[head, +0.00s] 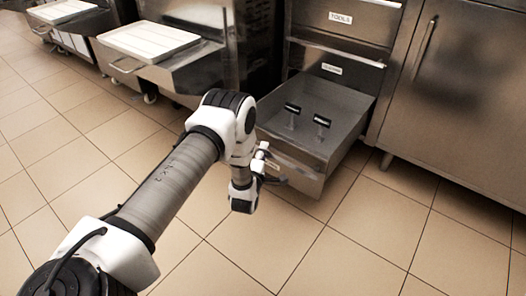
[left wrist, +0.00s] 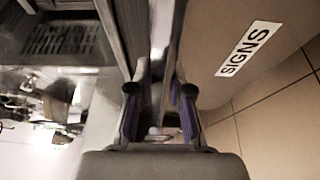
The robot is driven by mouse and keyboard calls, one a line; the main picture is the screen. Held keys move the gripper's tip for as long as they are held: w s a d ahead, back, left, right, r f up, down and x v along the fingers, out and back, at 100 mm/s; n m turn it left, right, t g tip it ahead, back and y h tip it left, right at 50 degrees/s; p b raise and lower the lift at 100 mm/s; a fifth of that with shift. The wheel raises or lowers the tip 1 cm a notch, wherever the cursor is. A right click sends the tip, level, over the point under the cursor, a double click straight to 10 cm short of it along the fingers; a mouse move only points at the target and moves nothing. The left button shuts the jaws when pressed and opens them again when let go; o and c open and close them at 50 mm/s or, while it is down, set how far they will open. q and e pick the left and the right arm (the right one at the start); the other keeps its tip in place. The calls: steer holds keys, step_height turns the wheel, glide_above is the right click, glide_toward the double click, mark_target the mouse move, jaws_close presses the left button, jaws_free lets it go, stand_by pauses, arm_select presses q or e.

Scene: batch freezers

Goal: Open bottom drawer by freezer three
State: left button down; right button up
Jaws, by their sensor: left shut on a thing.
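The bottom drawer (head: 308,181) is pulled out from the steel drawer cabinet, and its open inside shows in the head view. Two small dark-topped items (head: 321,121) stand in it. In the left wrist view the drawer front (left wrist: 205,70) carries a label reading SIGNS. My left gripper (head: 271,179) is at the left part of the drawer front, shut on the drawer handle. Its two fingers (left wrist: 160,112) show in the left wrist view, with the handle between them mostly hidden. My right gripper is not in view.
Above the open drawer are closed drawers, the top one labelled TOOLS (head: 341,18). A steel cabinet door (head: 462,85) stands to the right. Machines with white-topped trays (head: 150,40) stand at the left. The tiled floor (head: 270,240) before the drawer is clear.

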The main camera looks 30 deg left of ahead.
arm_select(q)
steer(key=c, duration=1)
jaws_free()
steer(key=shift+c, duration=0.2)
steer(key=shift+s, duration=0.1)
steer(key=v, duration=1.2)
steer(key=shift+r, duration=0.1)
